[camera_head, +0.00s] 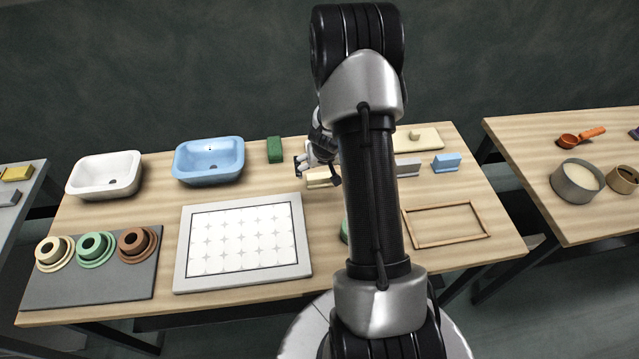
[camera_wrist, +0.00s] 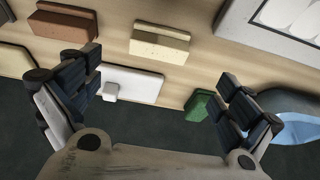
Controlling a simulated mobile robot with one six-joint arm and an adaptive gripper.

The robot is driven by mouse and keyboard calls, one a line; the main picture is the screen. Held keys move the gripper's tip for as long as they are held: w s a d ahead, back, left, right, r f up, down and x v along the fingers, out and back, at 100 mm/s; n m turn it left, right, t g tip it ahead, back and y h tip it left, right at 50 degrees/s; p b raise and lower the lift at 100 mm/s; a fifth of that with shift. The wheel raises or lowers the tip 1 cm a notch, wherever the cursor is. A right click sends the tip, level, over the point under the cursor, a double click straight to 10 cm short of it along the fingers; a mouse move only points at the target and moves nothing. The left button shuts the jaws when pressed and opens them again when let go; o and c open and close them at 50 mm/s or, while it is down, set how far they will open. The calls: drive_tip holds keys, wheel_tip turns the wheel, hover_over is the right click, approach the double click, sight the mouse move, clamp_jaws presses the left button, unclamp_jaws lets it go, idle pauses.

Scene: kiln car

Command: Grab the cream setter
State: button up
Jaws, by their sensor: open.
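The cream setter (camera_head: 318,180) is a small stepped block on the wooden table, partly behind my arm in the head view. In the wrist view the cream setter (camera_wrist: 160,44) lies in the upper middle, its long side running across the picture. My gripper (camera_head: 318,160) is near the setter in the head view. In the wrist view my gripper (camera_wrist: 162,80) is open and empty, with its fingers spread wide left and right. The setter shows beyond the gap between the fingertips, apart from both; the exact height above it is unclear.
A brown block (camera_wrist: 65,22) lies left of the setter in the wrist view, and a white slab with a knob (camera_wrist: 138,82) lies close by.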

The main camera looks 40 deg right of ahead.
sight(320, 176)
drive_tip(key=b+x, duration=0.2)
drive_tip(key=x, duration=0.7)
drive_tip(key=shift+w+d+f, duration=0.15)
drive_tip(key=shift+d+f, duration=0.05)
drive_tip(key=shift+f, duration=0.15)
drive_tip(key=shift+c, duration=0.5)
drive_tip(key=c, duration=1.1)
